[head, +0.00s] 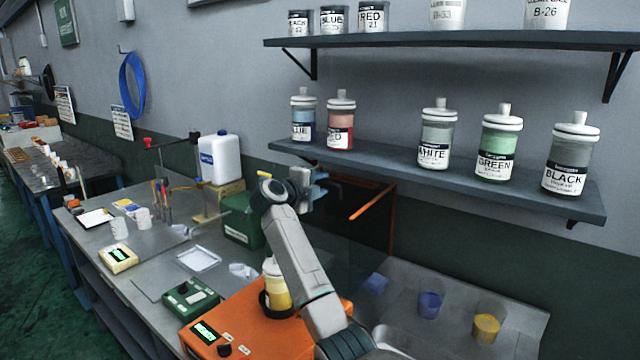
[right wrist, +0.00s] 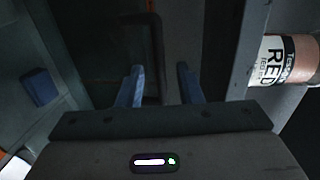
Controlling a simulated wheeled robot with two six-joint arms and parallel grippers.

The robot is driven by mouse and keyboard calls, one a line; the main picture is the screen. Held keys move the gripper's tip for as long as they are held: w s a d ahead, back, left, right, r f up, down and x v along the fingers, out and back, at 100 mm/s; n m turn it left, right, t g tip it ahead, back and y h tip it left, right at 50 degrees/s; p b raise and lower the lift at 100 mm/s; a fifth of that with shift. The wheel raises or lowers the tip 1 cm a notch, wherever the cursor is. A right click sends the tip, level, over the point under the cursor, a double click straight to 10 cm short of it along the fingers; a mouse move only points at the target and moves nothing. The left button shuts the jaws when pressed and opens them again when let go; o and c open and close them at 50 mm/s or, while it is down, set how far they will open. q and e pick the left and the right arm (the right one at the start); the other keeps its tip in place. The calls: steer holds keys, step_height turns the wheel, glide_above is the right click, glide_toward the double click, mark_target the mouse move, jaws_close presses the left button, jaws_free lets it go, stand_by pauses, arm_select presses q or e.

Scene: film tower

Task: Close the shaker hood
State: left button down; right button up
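The orange shaker (head: 250,318) stands on the bench at bottom centre, with a green-lit display on its front. A bottle with yellow contents (head: 273,280) sits upright in its black ring, partly behind my right arm. The hood (head: 373,238) is raised behind the shaker, a dark see-through panel with orange edges. A slanting orange bar (head: 372,202) shows near it. My right gripper (head: 318,186) is in the air near the raised hood's upper left. In the right wrist view its two fingers (right wrist: 160,86) are apart, with nothing visibly held. My left gripper is not in view.
A shelf (head: 400,170) with several colour bottles is on the wall above the hood, close to my right gripper. A white jug (head: 220,158) and green box (head: 242,220) stand left of my arm.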

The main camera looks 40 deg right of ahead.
steer(key=shift+d, duration=0.1)
steer(key=shift+f, duration=0.1)
steer(key=shift+c, duration=0.8)
jaws_close()
steer(key=s+a+f+h+b, duration=0.1)
steer(key=a+b, duration=0.3)
steer(key=a, duration=0.5)
steer(key=s+a+f+t+h+b, duration=0.1)
steer(key=s+a+f+h+b, duration=0.1)
steer(key=a, duration=0.7)
steer(key=shift+s+f+h+b, duration=0.15)
steer(key=shift+s+h+b, duration=0.7)
steer(key=shift+s+h, duration=0.3)
steer(key=shift+w, duration=0.1)
